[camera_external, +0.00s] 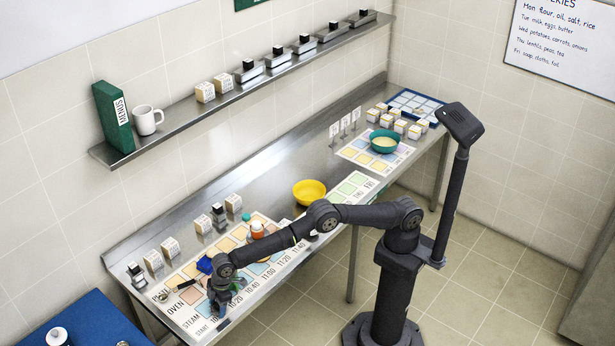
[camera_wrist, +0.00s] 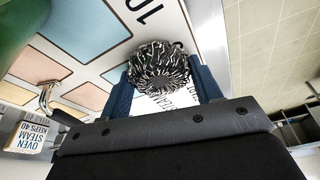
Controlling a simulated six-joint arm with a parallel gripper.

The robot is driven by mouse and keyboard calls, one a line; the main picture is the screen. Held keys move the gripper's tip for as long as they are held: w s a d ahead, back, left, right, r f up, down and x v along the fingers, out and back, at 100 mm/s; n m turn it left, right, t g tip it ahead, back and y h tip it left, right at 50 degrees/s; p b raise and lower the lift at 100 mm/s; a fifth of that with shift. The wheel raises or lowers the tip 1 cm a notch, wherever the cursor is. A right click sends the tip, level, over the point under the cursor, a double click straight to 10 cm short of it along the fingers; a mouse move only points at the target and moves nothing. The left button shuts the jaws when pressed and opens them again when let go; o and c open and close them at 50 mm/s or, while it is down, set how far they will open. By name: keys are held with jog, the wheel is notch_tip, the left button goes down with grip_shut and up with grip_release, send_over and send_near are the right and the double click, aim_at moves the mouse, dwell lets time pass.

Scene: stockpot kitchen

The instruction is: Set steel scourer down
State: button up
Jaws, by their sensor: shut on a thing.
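The steel scourer (camera_wrist: 160,72) is a round, dark-and-silver coil of metal strands. In the wrist view it sits between the two blue fingers of my gripper (camera_wrist: 163,84), which is shut on it. A printed chart with coloured squares and time labels lies beyond it; I cannot tell whether the scourer touches that surface. In the external view my gripper (camera_external: 222,302) points down, low over the near-left end of the steel counter's chart (camera_external: 190,318). The scourer is too small and hidden to make out clearly there.
An orange-and-white bottle (camera_external: 257,230) and a blue item (camera_external: 205,264) stand on the chart near my forearm. A yellow bowl (camera_external: 310,188) is farther along the counter. Small labelled boxes (camera_external: 170,246) line the back. The counter's front edge is close to my gripper.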

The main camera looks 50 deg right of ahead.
jog(key=o, duration=0.9)
jog(key=shift+f, duration=0.1)
jog(key=shift+o, duration=0.2)
jog(key=v, duration=1.2)
jog(key=shift+a, duration=0.1)
jog(key=x, duration=1.1)
jog(key=shift+f, duration=0.45)
jog(key=shift+r, duration=1.5)
jog(key=shift+f, duration=0.1)
